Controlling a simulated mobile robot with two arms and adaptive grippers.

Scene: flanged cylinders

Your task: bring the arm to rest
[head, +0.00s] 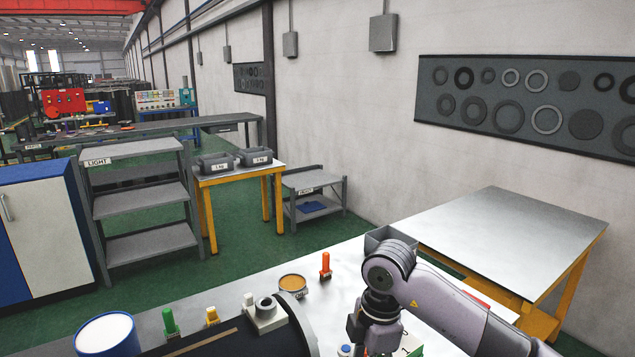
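My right arm reaches in from the lower right over the light metal table (225,300). Its gripper (374,345) points down near the table's front, at the bottom edge of the view. The fingertips are cut off or hidden, so I cannot tell whether it is open or holds anything. A green and white item (412,347) shows partly behind the gripper. My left gripper is not in view.
On the table stand a blue-rimmed white cylinder (105,334), green (170,322) and orange (325,265) upright pieces, a round tan-topped container (292,284) and a grey flanged piece (265,312). A grey-topped bench (505,240) stands right.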

